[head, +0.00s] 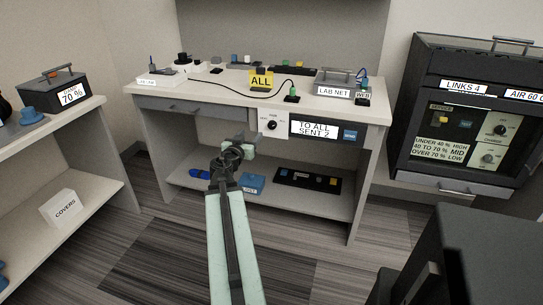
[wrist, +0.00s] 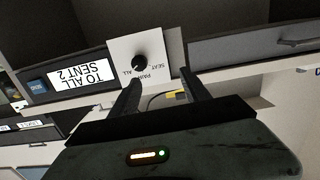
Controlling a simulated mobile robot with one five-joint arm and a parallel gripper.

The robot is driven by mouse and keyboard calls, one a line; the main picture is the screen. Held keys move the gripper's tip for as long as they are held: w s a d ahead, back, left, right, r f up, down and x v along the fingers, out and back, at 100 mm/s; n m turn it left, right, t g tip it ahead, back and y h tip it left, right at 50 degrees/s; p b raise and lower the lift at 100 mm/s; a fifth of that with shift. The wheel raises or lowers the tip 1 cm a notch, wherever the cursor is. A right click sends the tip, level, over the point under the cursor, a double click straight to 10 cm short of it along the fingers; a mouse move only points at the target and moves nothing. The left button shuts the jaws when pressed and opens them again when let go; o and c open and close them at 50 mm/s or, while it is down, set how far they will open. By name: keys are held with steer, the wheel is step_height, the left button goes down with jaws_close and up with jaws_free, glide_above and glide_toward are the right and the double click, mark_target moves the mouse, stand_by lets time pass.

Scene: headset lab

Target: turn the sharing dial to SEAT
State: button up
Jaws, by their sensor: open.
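The sharing dial (head: 271,125) is a black round knob on a white panel on the front of the middle bench. It also shows in the wrist view (wrist: 139,63), where the picture is upside down and the panel's small words include SEAT, PAIR and ALL. I cannot tell surely which word the knob's mark points to. My gripper (head: 238,147) is open and empty, in front of the bench, to the left of and below the dial in the head view. In the wrist view its two fingers (wrist: 159,82) stand apart, and the knob lies beyond them, untouched.
A display (head: 316,129) reading TO ALL SENT 2 is beside the dial panel, with a blue button (head: 350,134). A drawer (head: 190,108) is on the panel's other side. The bench top holds a yellow ALL sign (head: 261,80) and a LAB NET box (head: 333,84). A dark cabinet stands right.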

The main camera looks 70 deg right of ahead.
steer(key=b, duration=0.2)
glide_toward(272, 127)
steer(key=f, duration=0.1)
steer(key=shift+h, duration=0.4)
steer(key=d, duration=0.8)
steer(key=shift+w+d+r+p, duration=0.15)
steer(key=shift+w+d+p, duration=0.15)
steer(key=shift+w+p, duration=0.1)
steer(key=c, duration=1.2)
steer(key=shift+d, duration=0.2)
steer(key=shift+a, duration=0.25)
